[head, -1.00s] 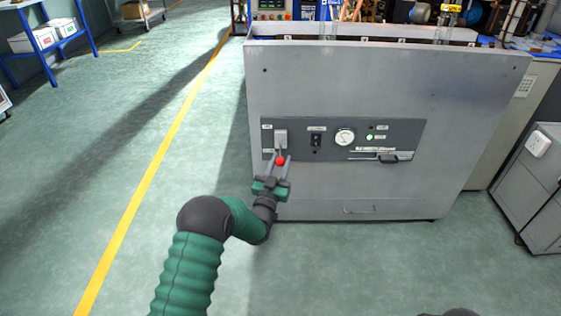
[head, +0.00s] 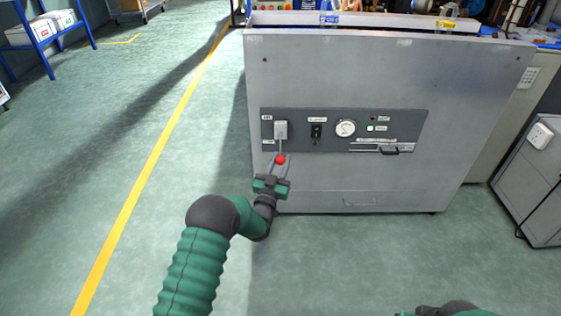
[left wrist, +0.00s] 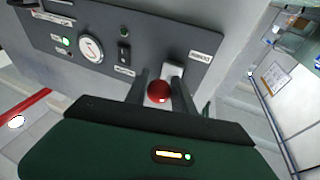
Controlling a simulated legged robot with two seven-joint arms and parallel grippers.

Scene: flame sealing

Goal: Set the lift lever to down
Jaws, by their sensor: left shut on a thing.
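The lift lever has a red ball knob (head: 280,160) and a pale base block (head: 280,130) at the left end of the dark control panel (head: 410,125). In the head view the knob sits below the block, with the rod pointing down. My left gripper (head: 280,162) is shut on the knob. In the left wrist view the red knob (left wrist: 159,91) lies between my two dark fingers, and the pale block (left wrist: 173,70) is just behind it. My right gripper is not in view; only a part of my right arm shows at the bottom edge.
The panel also has a black switch (head: 316,132), a round gauge (head: 345,128), a green lamp (head: 370,128) and a dark handle (head: 390,150). The grey machine cabinet (head: 360,75) stands on open green floor. A grey cabinet (head: 535,190) stands to the right.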

